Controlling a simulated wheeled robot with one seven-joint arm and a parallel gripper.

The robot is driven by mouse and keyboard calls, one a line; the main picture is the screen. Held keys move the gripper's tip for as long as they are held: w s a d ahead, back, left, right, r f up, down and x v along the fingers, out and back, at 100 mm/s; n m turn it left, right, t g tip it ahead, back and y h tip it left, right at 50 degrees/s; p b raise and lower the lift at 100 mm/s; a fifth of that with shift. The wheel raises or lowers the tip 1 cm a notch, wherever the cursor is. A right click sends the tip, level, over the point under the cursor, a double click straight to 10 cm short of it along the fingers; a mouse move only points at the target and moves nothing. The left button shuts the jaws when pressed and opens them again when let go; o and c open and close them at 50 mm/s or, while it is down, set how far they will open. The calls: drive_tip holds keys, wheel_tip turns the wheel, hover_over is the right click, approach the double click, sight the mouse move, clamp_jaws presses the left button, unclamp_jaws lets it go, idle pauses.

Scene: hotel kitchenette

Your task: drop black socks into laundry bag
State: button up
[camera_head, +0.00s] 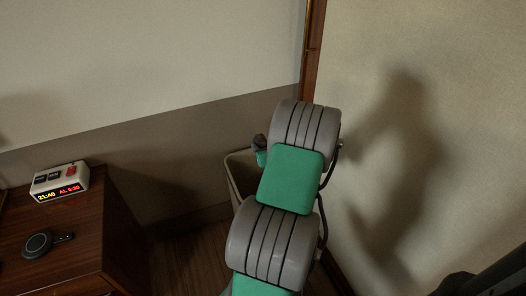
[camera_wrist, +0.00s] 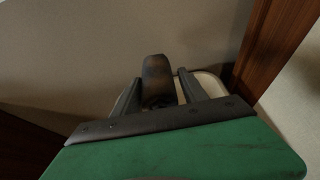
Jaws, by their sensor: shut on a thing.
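The black socks (camera_wrist: 157,66) show as a dark rolled bundle between the two fingers of my gripper (camera_wrist: 158,78) in the wrist view. My gripper is shut on them. In the head view a small dark part of the bundle (camera_head: 259,141) shows left of my arm, and the arm hides most of the gripper. The laundry bag (camera_head: 238,170) is a pale, open-topped container in the corner, partly hidden behind my arm. Its light rim (camera_wrist: 212,86) shows behind and right of the fingers in the wrist view. The socks are over or near its opening; their height above it is unclear.
A dark wooden cabinet (camera_head: 75,235) stands at the left, with an alarm clock (camera_head: 60,183) and a round black device (camera_head: 38,244) on top. Walls close in behind and right of the bag. A wooden post (camera_head: 312,45) rises at the back.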

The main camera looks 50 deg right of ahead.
wheel_tip(320, 180, down, 6)
drive_tip(key=b, duration=0.5)
drive_tip(key=shift+r+b, duration=0.2)
drive_tip(key=shift+b, duration=0.2)
drive_tip(key=o, duration=1.5)
drive_tip(key=shift+c, duration=0.2)
drive_tip(key=shift+a, duration=0.1)
drive_tip(key=p+v, duration=0.2)
drive_tip(key=v, duration=0.5)
drive_tip(key=shift+s+a, duration=0.2)
drive_tip(key=shift+s, duration=0.1)
drive_tip(key=shift+r, duration=0.15)
